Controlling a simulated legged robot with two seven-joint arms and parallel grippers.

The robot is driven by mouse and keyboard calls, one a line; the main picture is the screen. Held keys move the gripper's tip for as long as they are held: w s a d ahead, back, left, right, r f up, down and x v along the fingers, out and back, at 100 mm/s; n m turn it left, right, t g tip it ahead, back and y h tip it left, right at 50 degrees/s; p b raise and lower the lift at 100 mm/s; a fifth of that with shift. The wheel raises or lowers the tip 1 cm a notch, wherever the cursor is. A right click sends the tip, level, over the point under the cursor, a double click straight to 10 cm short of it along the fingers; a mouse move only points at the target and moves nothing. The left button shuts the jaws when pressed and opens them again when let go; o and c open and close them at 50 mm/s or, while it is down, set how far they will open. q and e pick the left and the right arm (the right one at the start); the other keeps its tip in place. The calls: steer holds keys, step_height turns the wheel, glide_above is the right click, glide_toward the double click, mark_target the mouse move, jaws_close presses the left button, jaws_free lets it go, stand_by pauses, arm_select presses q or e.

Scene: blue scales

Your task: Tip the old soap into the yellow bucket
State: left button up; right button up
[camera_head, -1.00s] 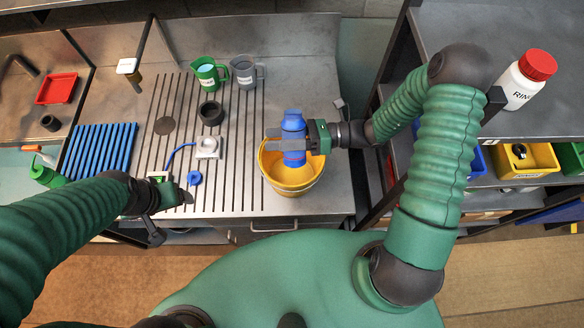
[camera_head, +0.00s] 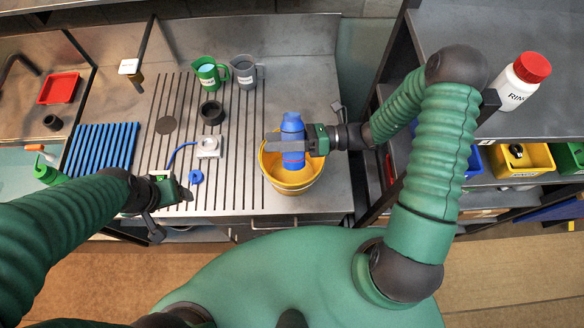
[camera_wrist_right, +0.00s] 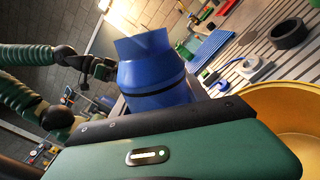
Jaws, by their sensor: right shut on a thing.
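The blue bottle (camera_head: 292,126) is held above the yellow bucket (camera_head: 314,184), which stands at the front right of the steel drainboard. My right gripper (camera_head: 290,146) is shut around the bottle's body, coming from the right. In the right wrist view the blue bottle (camera_wrist_right: 155,72) shows between the jaws, with a dark band around it, and the yellow bucket (camera_wrist_right: 270,100) is at the right edge. No liquid is seen leaving the bottle, and the bucket's inside is mostly hidden. My left gripper (camera_head: 182,191) is over the drainboard's front; its jaw opening is unclear.
A green jug (camera_head: 208,75) and a grey jug (camera_head: 244,72) stand at the back. A black ring (camera_head: 211,111) and a white device (camera_head: 208,146) with a blue cable lie left of the bucket. A shelf with a white bottle (camera_head: 521,82) is at the right.

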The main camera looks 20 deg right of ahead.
steer(key=shift+s+a+f+m+p, duration=0.1)
steer(key=shift+s+f+m+p, duration=0.15)
steer(key=shift+m+p, duration=0.35)
stand_by(0.3)
steer(key=shift+s+f+m+p, duration=0.15)
steer(key=shift+f+m+p, duration=0.2)
steer(key=shift+m, duration=0.45)
steer(key=shift+r, duration=0.1)
